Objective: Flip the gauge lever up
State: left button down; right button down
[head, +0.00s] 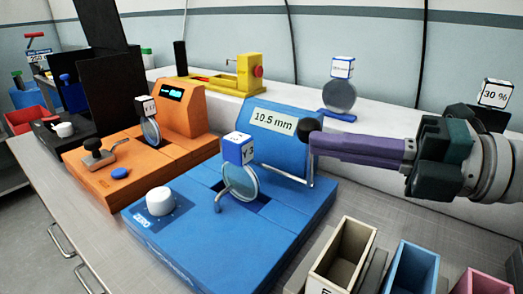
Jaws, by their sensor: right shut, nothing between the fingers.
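The blue gauge (228,232) stands on the bench in the middle, with a "10.5 mm" display (273,122) on its raised back. A thin metal lever rod (311,168) stands upright at its right side, with a dark round knob (310,125) that seems to top it. My right gripper (322,144) comes in from the right with its purple fingers shut and empty. Its fingertips are at the rod, just below and right of the knob; whether they touch it I cannot tell. A round lens-like disc (240,181) under a "V 3" cube (238,148) stands on the gauge. My left gripper is out of view.
An orange device (180,108) stands left of the gauge, and a yellow one (246,78) behind. Beige (343,256), blue (411,272) and pink (483,281) bins stand at the front right. Another disc with a cube (339,95) stands on the back ledge.

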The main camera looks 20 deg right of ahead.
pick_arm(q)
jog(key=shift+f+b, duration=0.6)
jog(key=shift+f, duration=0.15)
pick_arm(e)
jog(key=shift+w+d+r+m, duration=0.2)
jog(key=shift+w+d+m, duration=0.25)
jog(key=shift+d, duration=0.1)
jog(key=shift+w+d+r+m, duration=0.15)
jog(key=shift+w+d+m, duration=0.25)
jog(key=shift+d, duration=0.15)
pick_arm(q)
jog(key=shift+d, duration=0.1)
